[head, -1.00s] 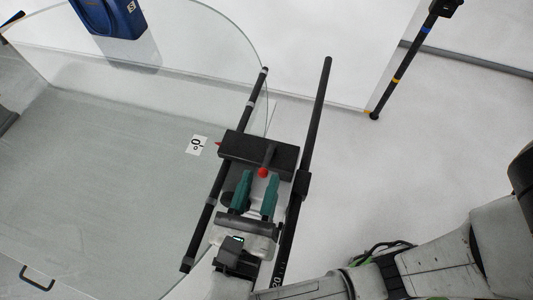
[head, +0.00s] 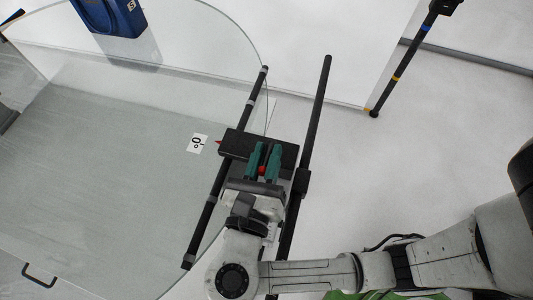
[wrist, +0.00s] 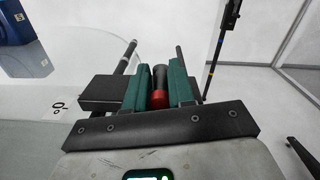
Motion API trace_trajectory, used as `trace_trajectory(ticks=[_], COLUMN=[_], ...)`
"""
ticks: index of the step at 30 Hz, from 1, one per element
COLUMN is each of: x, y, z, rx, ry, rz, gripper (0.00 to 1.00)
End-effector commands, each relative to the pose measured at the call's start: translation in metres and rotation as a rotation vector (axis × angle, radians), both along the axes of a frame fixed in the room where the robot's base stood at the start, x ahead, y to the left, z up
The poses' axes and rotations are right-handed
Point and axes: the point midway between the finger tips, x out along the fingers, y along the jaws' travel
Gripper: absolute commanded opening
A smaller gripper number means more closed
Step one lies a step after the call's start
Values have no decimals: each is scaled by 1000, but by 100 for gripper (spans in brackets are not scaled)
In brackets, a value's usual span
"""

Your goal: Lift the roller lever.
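The roller lever (head: 262,170) is a black lever with a red ball end, on the black block (head: 232,143) at the edge of the clear turntable. My gripper (head: 265,161) is over the block, its two green fingers on either side of the red ball. In the wrist view, the lever's red end (wrist: 158,99) and black shaft (wrist: 159,75) fill the narrow gap between the fingers (wrist: 158,85). The fingers look shut on the lever. Their contact with it is partly hidden.
Two black rods flank the block, one on the left (head: 211,198) and one on the right (head: 318,105). A 0° label (head: 197,144) lies left of the block. A blue device (head: 110,17) stands at the far left.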

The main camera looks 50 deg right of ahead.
Motion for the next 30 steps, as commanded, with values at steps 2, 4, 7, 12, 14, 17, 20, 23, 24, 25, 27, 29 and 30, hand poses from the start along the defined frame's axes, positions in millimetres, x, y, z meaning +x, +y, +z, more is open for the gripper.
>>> trace_trajectory(ticks=[2,4,7,12,14,17,20,23,24,25,27,29,30], x=[0,0,0,-1,-1,-2,-2,-2,-3,-3,-4,-5,-6], y=[0,0,0,0,0,-1,-1,-1,-2,-2,-3,-3,-4], z=[0,0,0,1,2,1,1,1,2,2,3,3,4], rx=[0,0,0,-1,-1,-1,-1,-1,-1,-2,-1,-2,-2], ry=[0,0,0,1,2,3,3,3,3,4,5,6,7], rz=[-1,-1,-2,3,12,27,36,49,56,61,81,103,122], gripper=[11,4,0,0,0,0,0,0,0,0,0,0,0])
